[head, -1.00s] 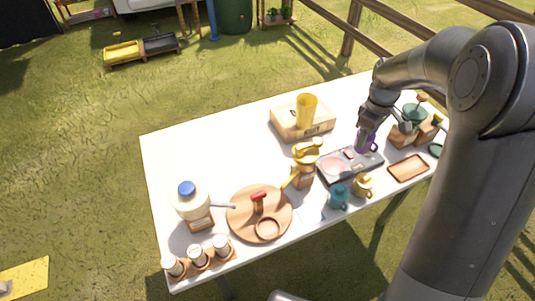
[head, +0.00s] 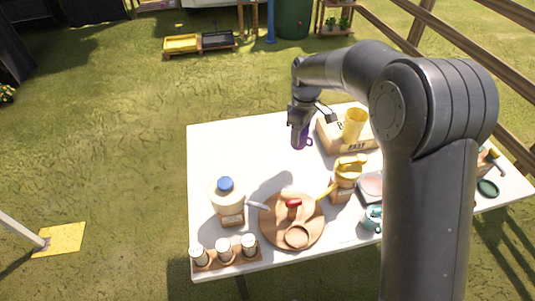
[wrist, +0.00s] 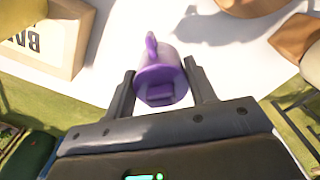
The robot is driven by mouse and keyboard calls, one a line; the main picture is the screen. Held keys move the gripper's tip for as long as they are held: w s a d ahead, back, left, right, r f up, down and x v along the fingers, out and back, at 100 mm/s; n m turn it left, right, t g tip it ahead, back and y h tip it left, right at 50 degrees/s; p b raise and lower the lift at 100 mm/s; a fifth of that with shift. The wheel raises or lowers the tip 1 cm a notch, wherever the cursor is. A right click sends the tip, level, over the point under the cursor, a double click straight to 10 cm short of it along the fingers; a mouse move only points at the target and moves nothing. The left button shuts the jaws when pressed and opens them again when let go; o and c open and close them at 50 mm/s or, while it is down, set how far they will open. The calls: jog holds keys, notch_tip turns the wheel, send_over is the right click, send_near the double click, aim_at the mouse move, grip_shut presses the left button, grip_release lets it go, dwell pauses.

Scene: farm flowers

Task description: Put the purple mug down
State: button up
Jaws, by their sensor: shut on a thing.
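The purple mug (head: 299,139) is held by my gripper (head: 297,123) over the back part of the white table (head: 225,155), left of the wooden box. In the wrist view the purple mug (wrist: 160,77) sits between the two fingers of my gripper (wrist: 163,90), with its handle pointing up in the picture. My gripper is shut on it. Bare white tabletop shows beyond the mug in the wrist view. I cannot tell how far the mug is above the table.
A wooden box (head: 333,139) with a yellow cup (head: 353,124) stands right of the mug. A round wooden tray (head: 273,227), a blue-lidded jar (head: 226,202) and a rack of small jars (head: 238,257) are toward the front. The table's back left is clear.

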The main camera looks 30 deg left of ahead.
jog(key=shift+s+a+f, duration=0.45)
jog(key=shift+a+f, duration=1.2)
jog(key=shift+f, duration=0.05)
jog(key=shift+s+a+f, duration=0.45)
jog(key=shift+a+f, duration=1.25)
jog(key=shift+s+a+f, duration=0.45)
jog(key=shift+a+f, duration=1.2)
jog(key=shift+f, duration=0.05)
jog(key=shift+f, duration=0.1)
jog(key=o, duration=1)
notch_tip(320, 180, up, 12)
jog(key=shift+r, duration=0.1)
